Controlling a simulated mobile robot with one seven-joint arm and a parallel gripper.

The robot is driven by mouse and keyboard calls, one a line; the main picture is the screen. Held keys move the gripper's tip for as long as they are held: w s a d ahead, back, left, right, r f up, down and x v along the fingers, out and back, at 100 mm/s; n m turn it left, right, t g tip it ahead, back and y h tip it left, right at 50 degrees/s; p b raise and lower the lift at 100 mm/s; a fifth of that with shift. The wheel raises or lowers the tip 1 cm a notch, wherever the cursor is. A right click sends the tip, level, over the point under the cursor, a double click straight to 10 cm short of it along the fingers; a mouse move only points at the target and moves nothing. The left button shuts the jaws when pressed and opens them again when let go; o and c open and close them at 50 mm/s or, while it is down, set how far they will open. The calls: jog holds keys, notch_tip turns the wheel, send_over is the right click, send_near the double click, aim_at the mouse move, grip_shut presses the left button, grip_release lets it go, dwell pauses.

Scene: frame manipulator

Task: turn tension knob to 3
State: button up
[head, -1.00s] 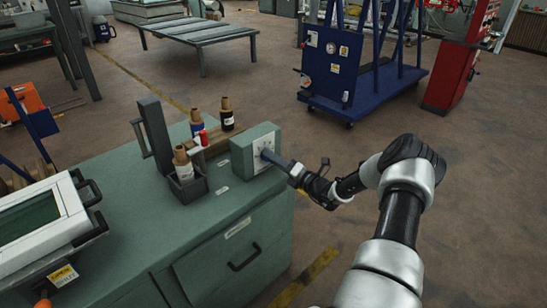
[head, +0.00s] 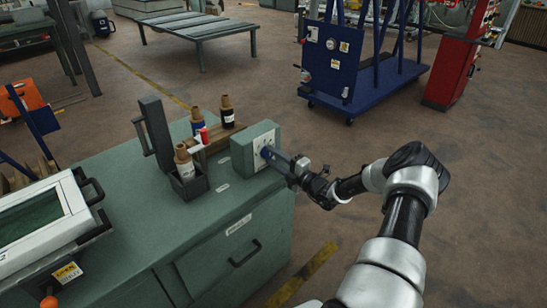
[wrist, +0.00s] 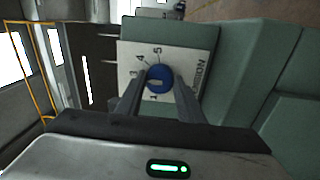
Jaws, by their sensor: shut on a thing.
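The blue tension knob (wrist: 158,79) sits on a white dial plate (wrist: 185,62) with numerals, 4 and 5 among them, and partly hidden lettering. My gripper (wrist: 160,86) is shut on the knob, one finger on each side. The knob's pointer cannot be read clearly, and the fingers cover part of the dial. In the head view the dial plate (head: 261,147) is on the side of a green box (head: 245,152) at the bench's right end. My gripper (head: 270,153) reaches it from the right, hiding most of the knob.
The green bench (head: 150,235) carries thread spools (head: 227,112) on a wooden block, a dark bin (head: 188,186) with another spool, and a dark upright plate with a handle (head: 155,130). A white-framed device (head: 75,205) is at left.

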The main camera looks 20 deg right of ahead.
dwell(0.4)
jog(key=o, duration=1.1)
jog(key=shift+c, duration=0.2)
jog(key=p+v, duration=0.2)
jog(key=v, duration=1.5)
jog(key=shift+s+d+f, duration=0.15)
jog(key=shift+s+f, duration=0.05)
